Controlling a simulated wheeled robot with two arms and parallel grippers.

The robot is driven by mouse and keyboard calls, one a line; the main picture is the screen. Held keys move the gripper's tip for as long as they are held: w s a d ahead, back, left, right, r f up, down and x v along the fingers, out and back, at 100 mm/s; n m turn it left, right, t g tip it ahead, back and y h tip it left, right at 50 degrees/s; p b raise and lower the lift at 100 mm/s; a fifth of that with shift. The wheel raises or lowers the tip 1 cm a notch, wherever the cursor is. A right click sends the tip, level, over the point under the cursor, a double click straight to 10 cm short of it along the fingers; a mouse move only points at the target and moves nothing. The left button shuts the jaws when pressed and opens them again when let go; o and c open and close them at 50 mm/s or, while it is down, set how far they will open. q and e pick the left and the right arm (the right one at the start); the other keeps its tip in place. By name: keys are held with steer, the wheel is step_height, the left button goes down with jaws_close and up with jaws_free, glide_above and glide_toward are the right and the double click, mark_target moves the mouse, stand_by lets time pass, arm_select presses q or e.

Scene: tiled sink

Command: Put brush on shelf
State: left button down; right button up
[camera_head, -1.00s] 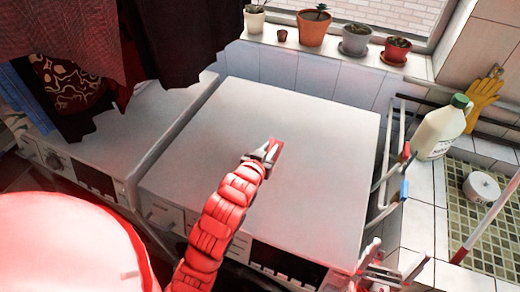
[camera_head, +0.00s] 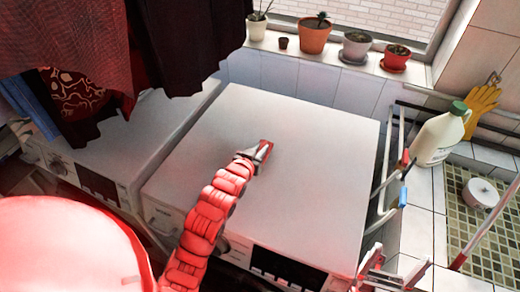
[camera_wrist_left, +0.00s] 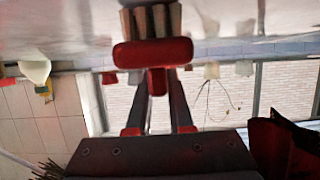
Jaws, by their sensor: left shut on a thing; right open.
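My left gripper (camera_head: 257,156) is over the white washing machine top (camera_head: 310,150). It is shut on a small red brush (camera_wrist_left: 153,52), seen from behind in the left wrist view, where the picture is upside down. The fingers (camera_wrist_left: 158,110) close on its short red handle. Its pale bristles (camera_wrist_left: 150,20) face the white surface; I cannot tell if they touch it. In the head view the brush (camera_head: 265,147) shows as a small red patch. My right gripper (camera_head: 375,272) is low at the right, partly cut off, with no object seen in it. No separate shelf is clearly identifiable.
A window ledge (camera_head: 340,65) behind holds several plant pots. Dark clothes (camera_head: 175,45) hang at upper left. A folded rack (camera_head: 390,180) stands right of the machine. A white bottle (camera_head: 438,135) and yellow glove (camera_head: 481,105) are by the tiled sink (camera_head: 470,220). The machine top is clear.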

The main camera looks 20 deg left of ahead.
arm_select(q)
steer(key=shift+f, duration=0.15)
steer(key=c, duration=0.8)
jaws_free()
